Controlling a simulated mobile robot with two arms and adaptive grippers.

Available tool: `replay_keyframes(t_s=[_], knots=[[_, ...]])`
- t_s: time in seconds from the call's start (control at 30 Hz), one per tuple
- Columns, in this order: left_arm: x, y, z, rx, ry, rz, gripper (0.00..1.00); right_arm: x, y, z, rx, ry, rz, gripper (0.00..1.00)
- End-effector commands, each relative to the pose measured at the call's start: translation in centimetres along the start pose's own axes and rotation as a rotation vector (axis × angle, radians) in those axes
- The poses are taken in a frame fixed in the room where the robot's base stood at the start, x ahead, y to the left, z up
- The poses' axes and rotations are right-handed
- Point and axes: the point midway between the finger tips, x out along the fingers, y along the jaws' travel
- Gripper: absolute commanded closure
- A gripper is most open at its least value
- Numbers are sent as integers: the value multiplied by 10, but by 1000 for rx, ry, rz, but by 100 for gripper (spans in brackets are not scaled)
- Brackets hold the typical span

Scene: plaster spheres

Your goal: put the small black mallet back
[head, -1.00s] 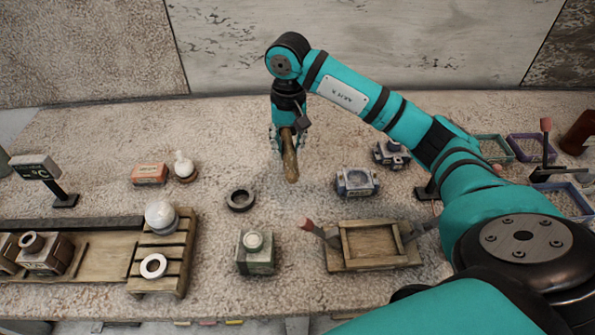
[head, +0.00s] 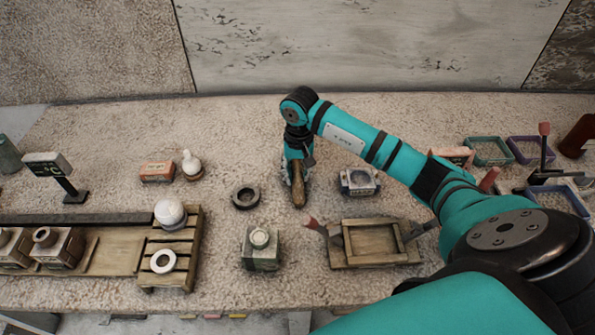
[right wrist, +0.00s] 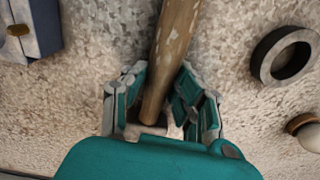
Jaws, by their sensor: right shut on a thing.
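My right gripper (head: 298,172) is shut on a brown wooden handle (head: 299,194) above the middle of the bench. In the right wrist view the gripper (right wrist: 162,108) has its fingers on both sides of the handle (right wrist: 174,48), which runs up out of the picture. No black mallet head shows clearly, so I cannot tell for certain that this is the small black mallet. The held tool's other end is hidden by the gripper. My left gripper is not in view.
A dark ring (head: 246,197) lies left of the gripper; a blue-grey block (head: 357,181) stands right. Nearer are a green-grey block (head: 260,256) and a wooden frame tray (head: 375,262). A slatted wooden stand (head: 178,277) holds a white sphere (head: 169,212) and a white ring (head: 163,261).

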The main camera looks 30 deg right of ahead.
Motion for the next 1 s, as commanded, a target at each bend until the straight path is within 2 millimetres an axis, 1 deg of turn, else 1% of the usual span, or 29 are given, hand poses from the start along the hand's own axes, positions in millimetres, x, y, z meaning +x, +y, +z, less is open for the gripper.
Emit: replay_keyframes(t_s=[0.2, 0.23, 0.4, 0.67, 0.77, 0.8, 0.87, 1.0], knots=[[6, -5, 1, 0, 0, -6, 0, 4, 0, 0, -1, 1, 0, 100], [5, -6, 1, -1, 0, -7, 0, 4, 0, 0, -1, 0, 0, 72], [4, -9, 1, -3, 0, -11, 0, 3, 0, 0, -1, -1, 0, 50], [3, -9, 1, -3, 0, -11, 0, 2, 0, 0, -1, -1, 0, 50], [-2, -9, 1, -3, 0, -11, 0, -3, 0, 0, 0, -1, -1, 50], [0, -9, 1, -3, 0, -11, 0, -5, 0, -1, -1, 2, -1, 50], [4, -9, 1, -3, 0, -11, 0, -13, 0, -1, -2, 4, -2, 50], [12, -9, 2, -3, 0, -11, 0, -42, 0, -2, -2, 7, -2, 50]])
